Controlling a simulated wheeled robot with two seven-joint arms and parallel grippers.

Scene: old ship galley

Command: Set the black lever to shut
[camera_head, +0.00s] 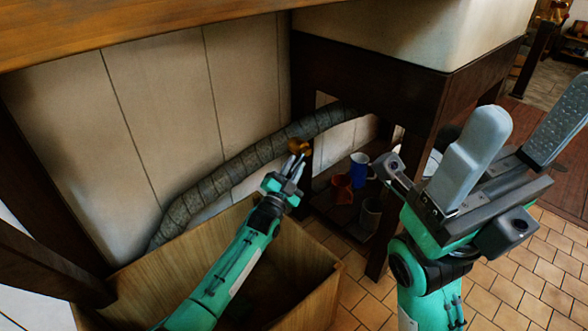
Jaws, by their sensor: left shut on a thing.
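A small brass valve fitting (300,147) shows at the wall end of my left arm, beside the dark wooden post and against the lagged grey pipe. My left gripper (294,167) is shut at this fitting, on what I take to be the black lever. The lever is small and mostly hidden by the fingers, so its angle cannot be told. My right gripper (518,138) is large in the foreground at the right, its two grey fingers wide apart and empty.
A wooden crate (318,262) stands below my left arm. The lagged pipe (232,170) runs up along the panelled wall. A low shelf under the dark-framed basin holds a blue mug (359,169), a red mug (342,187) and a grey mug (370,213). Tiled floor is open at the right.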

